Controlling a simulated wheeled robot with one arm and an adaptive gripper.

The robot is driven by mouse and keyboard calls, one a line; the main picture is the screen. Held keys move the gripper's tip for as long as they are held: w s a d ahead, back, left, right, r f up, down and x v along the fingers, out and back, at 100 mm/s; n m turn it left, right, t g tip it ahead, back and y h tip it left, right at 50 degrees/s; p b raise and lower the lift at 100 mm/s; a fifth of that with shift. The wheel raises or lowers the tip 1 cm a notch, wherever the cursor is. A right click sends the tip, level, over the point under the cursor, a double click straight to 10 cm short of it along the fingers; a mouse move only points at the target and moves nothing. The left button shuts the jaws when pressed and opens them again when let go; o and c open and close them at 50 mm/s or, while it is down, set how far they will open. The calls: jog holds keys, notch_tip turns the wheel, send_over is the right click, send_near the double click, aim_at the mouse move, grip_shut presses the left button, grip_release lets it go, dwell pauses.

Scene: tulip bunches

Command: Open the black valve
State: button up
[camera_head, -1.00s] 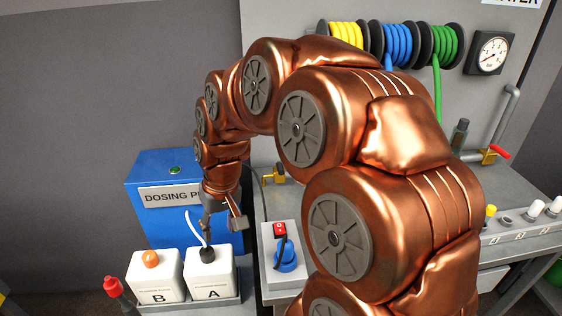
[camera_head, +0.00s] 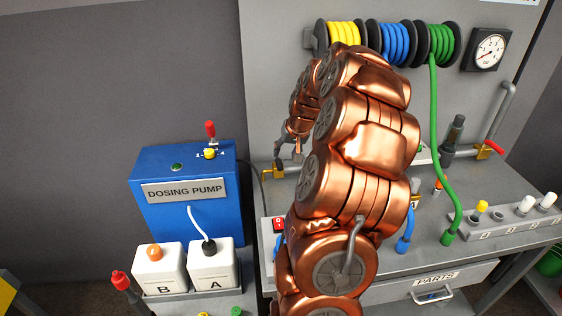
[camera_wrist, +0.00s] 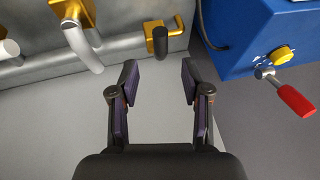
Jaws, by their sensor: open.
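The black valve handle (camera_wrist: 161,42) shows in the wrist view, on a brass valve body (camera_wrist: 178,28) at the top centre. In the head view the brass body (camera_head: 277,170) shows beside the blue pump box; its handle is hard to make out there. My gripper (camera_wrist: 158,78) is open and empty, with its fingers apart. The handle is ahead of the gap between the fingertips, and not between them. In the head view my gripper (camera_head: 284,150) is just above the brass body, partly hidden by my arm.
The blue dosing pump (camera_head: 190,215), with a yellow knob and red lever (camera_wrist: 295,100), stands close beside the valve. White containers A (camera_head: 212,265) and B (camera_head: 160,268) stand in front of it. Another brass valve (camera_head: 488,150) with a red handle is at the right.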

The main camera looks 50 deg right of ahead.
aim_at(280, 164)
jog(key=shift+p+x, duration=1.3)
jog(key=shift+x, duration=2.2)
jog(key=shift+c, duration=0.3)
grip_shut()
